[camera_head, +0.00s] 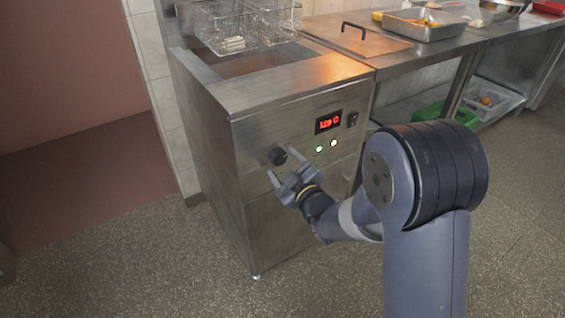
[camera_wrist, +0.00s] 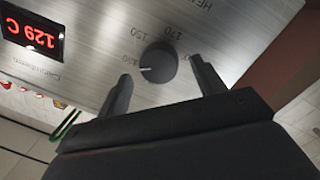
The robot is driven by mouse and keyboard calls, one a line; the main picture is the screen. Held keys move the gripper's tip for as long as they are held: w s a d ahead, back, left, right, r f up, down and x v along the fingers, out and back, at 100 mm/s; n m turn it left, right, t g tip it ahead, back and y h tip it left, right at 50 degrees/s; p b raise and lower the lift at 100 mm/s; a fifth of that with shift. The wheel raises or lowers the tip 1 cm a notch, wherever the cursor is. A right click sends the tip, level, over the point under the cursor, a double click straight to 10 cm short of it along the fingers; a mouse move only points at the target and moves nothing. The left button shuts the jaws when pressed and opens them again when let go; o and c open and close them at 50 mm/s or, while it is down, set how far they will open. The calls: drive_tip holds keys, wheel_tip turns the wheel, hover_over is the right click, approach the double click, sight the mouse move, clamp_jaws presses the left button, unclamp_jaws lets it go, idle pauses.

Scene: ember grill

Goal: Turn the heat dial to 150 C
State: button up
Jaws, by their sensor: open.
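The heat dial (camera_head: 277,156) is a round black knob on the steel fryer's front panel. In the wrist view the dial (camera_wrist: 158,62) has a white pointer line directed left, close to a partly readable mark that looks like 130. The 150 and 170 marks show beside it. The red display (camera_wrist: 33,35) reads 129 C; it also shows in the head view (camera_head: 328,122). My gripper (camera_head: 282,166) is open just in front of the dial. In the wrist view its fingers (camera_wrist: 161,70) stand on either side of the dial, with visible gaps.
Green and pale indicator lights (camera_head: 326,146) and a black switch (camera_head: 352,119) sit right of the dial. Wire baskets (camera_head: 240,22) hang above the fryer (camera_head: 300,80). A counter with a metal tray (camera_head: 425,25) adjoins it at right. The floor in front is clear.

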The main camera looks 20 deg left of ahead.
drive_tip(key=shift+w+a, duration=0.5)
drive_tip(key=shift+w, duration=0.05)
drive_tip(key=shift+c, duration=0.2)
drive_tip(key=c, duration=0.9)
